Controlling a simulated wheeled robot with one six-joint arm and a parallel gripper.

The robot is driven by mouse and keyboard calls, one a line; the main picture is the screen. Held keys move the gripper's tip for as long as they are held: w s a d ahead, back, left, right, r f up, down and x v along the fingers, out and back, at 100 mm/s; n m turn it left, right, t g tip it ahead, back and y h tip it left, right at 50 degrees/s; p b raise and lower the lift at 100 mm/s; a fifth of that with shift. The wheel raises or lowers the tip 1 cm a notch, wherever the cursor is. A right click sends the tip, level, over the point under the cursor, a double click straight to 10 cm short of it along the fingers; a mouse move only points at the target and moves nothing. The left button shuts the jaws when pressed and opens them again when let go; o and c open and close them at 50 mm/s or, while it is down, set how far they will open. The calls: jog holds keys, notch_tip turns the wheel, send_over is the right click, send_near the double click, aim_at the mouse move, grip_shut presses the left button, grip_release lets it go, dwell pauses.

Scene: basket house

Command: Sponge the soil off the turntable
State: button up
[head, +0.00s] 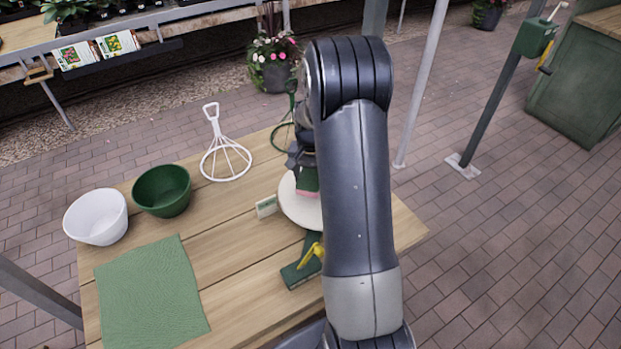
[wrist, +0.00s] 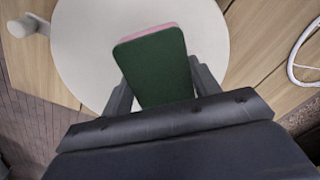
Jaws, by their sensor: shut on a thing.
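The turntable (head: 298,208) is a round cream disc on the wooden table, partly hidden behind my arm in the head view. It fills much of the upper wrist view (wrist: 82,45). My gripper (wrist: 163,85) is shut on a sponge (wrist: 152,65) with a green face and a pink layer. The sponge also shows in the head view (head: 307,180), over the turntable. I cannot tell whether it touches the disc. No soil shows on the visible part of the disc; the rest is hidden by the sponge, gripper and arm.
A white wire frame (head: 226,160), green bowl (head: 162,191), white bowl (head: 96,217) and green cloth (head: 151,295) are to the left. Bare wood lies between.

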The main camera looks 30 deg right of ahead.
jog(key=shift+r+p, duration=1.35)
jog(key=shift+r, duration=1.15)
